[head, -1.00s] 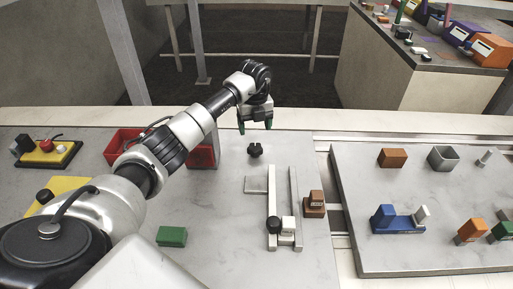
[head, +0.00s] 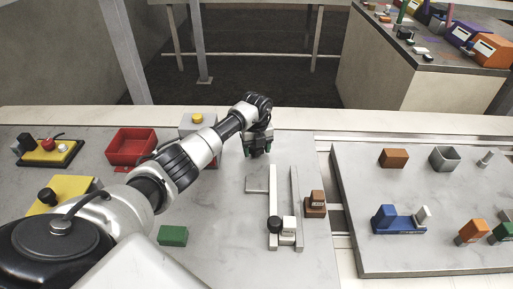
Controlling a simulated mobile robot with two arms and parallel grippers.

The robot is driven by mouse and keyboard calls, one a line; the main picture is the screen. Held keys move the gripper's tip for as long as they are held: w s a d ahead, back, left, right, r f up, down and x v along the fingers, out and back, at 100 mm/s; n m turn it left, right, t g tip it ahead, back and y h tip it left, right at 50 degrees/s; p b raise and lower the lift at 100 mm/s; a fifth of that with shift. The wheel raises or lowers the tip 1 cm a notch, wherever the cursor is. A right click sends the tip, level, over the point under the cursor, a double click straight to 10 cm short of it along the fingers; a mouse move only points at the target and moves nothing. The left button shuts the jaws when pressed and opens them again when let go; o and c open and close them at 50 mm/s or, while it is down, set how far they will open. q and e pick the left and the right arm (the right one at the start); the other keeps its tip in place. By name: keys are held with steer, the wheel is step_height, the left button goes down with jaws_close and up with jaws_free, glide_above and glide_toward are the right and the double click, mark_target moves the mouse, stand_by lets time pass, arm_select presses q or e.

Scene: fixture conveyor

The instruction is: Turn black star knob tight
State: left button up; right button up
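My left gripper (head: 257,153) points down at the back of the grey work plate. Its two fingertips stand apart, with a dark shape between them where the black star knob stood a second ago. The knob is mostly hidden by the gripper, and I cannot tell whether the fingers touch it. Another round black knob (head: 275,224) sits at the front of the grey rail fixture (head: 295,195), beside a white block (head: 289,224). My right gripper is not in view.
A red bin (head: 131,146), a box with a yellow button (head: 197,119) and a yellow block with a black knob (head: 46,196) stand on the left. A green block (head: 173,236) lies in front. A brown part (head: 316,204) sits right of the rails.

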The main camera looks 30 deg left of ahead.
arm_select(q)
steer(key=c, duration=0.6)
